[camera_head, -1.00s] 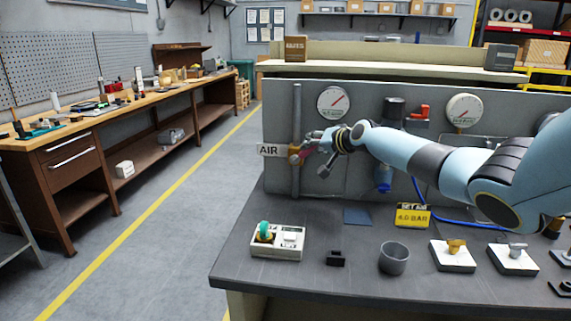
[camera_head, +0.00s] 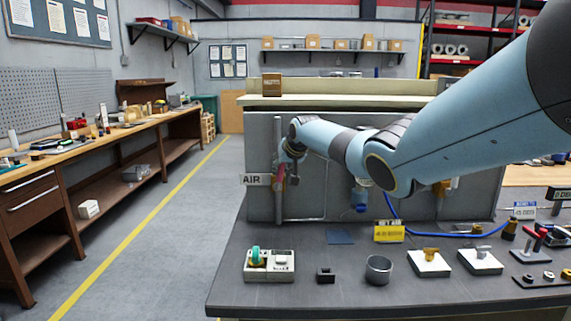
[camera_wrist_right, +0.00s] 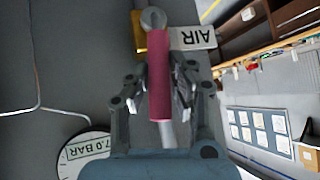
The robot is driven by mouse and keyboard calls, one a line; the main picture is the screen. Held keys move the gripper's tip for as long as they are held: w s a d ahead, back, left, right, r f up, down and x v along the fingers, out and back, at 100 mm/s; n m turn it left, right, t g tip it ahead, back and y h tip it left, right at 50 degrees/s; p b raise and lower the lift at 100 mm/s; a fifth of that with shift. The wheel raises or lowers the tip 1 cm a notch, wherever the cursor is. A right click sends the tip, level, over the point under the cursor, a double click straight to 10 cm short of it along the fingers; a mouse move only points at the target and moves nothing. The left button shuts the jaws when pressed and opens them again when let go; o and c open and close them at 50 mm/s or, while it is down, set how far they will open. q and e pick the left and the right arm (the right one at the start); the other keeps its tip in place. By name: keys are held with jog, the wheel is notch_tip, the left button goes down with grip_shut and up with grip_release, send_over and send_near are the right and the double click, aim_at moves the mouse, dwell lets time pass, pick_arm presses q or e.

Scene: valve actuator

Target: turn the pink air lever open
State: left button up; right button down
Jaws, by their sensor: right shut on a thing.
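The pink air lever (camera_head: 281,171) is on the upright pipe (camera_head: 278,205) at the left end of the grey panel, by the AIR sign (camera_head: 255,179). In the head view it stands nearly upright along the pipe. My right gripper (camera_head: 288,158) is at the lever, partly hidden by its own wrist. In the right wrist view, the pink sleeve (camera_wrist_right: 159,75) lies between the two fingers of my right gripper (camera_wrist_right: 159,97), which is shut on it. The sign (camera_wrist_right: 193,37) and a brass-coloured valve part (camera_wrist_right: 138,32) show beyond it. My left gripper is out of view.
My right arm crosses in front of the panel and hides much of it. A gauge (camera_wrist_right: 84,158) shows in the right wrist view. Open floor lies left.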

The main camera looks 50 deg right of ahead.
jog(key=shift+w+a+f+n+g+h, duration=0.15)
jog(key=shift+w+a+n+g+h, duration=0.25)
jog(key=shift+g, duration=0.1)
dwell(0.3)
jog(key=c, duration=1.2)
grip_release()
jog(key=shift+o, duration=0.2)
jog(key=shift+r, duration=0.25)
